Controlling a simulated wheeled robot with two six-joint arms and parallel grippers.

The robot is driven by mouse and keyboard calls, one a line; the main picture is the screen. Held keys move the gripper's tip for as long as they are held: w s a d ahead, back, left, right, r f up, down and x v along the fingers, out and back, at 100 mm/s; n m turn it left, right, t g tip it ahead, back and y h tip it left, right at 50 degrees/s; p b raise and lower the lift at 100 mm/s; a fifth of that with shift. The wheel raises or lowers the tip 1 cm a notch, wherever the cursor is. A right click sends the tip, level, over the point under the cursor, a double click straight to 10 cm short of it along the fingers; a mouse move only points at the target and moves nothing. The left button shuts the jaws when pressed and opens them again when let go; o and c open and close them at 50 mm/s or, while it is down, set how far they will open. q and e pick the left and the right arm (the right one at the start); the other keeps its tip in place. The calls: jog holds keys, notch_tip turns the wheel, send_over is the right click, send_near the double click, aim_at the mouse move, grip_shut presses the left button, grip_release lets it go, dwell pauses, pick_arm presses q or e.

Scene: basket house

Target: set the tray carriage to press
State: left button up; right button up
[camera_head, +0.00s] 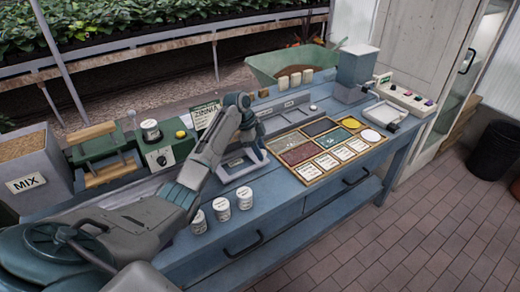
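A small pale carriage-like frame (238,168) sits on the blue bench in the middle of the head view, beside a long grey rail. I take it to be the tray carriage. My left arm reaches in from the lower left, and its gripper (252,135) points down just over the frame's far side. The fingertips are small and partly hidden, so I cannot tell whether they touch it or are closed. A green machine with wooden bars (103,150), likely the press, stands at the left end of the rail. My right gripper is not in view.
A green control box (165,152) bears a jar and a yellow button. A MIX bin (37,170) stands far left. Several white pots (221,209) line the front edge. A wooden sorting tray (325,147), green trough (290,67) and grey dispenser (356,66) occupy the right.

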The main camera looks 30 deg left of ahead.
aim_at(254, 167)
pick_arm(q)
grip_shut()
jog(key=s+p, duration=0.1)
jog(key=s+a, duration=0.1)
jog(key=s+p, duration=0.1)
jog(key=shift+s+a+r+p, duration=0.15)
jog(key=shift+s+a+p, duration=0.15)
jog(key=shift+s+p, duration=0.05)
jog(key=shift+s+a, duration=0.2)
jog(key=shift+s, duration=0.3)
jog(key=shift+w, duration=0.1)
jog(key=o, duration=0.5)
grip_release()
jog(key=b+v, duration=0.2)
jog(key=v, duration=0.8)
jog(key=shift+a+r, duration=0.2)
jog(key=shift+r, duration=0.05)
